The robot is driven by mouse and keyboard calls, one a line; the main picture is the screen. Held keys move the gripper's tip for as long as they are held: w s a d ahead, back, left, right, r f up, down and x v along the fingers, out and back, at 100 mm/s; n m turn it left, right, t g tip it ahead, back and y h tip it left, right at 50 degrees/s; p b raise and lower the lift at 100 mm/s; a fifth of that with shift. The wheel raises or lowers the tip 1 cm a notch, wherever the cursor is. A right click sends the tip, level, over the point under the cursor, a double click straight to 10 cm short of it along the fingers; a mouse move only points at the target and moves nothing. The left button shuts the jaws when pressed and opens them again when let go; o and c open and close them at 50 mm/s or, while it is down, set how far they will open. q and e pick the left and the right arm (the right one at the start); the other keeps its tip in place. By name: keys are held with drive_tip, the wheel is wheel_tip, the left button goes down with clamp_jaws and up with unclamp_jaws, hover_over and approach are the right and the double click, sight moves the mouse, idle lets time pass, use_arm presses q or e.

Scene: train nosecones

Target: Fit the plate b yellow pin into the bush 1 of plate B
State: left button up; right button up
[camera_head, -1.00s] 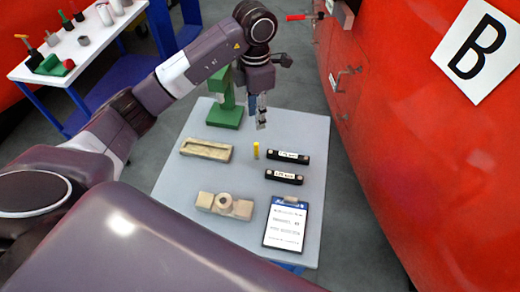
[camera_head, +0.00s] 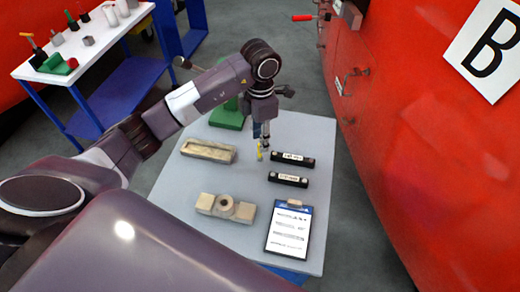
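The yellow pin (camera_head: 259,154) stands on the light grey table and shows only as a small yellow strip. My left gripper (camera_head: 264,148) points down at the pin, its fingertips overlapping the pin's top. I cannot tell whether the fingers touch it or have shut on it. A sign with a large letter B (camera_head: 487,45) is on the red train body at the right. No bush can be made out clearly on the train. My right gripper is not in view.
On the table (camera_head: 180,212) are two black labelled blocks (camera_head: 289,180), a beige tray (camera_head: 208,151), a beige holder with a round boss (camera_head: 226,207) and a clipboard (camera_head: 290,231). A green stand (camera_head: 226,117) is behind. A red-handled part (camera_head: 303,18) juts from the train.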

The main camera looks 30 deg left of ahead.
use_arm(q)
drive_tip(key=shift+s+f+p, duration=0.15)
drive_tip(key=shift+f+p, duration=0.35)
drive_tip(key=shift+f, duration=1.25)
clamp_jaws()
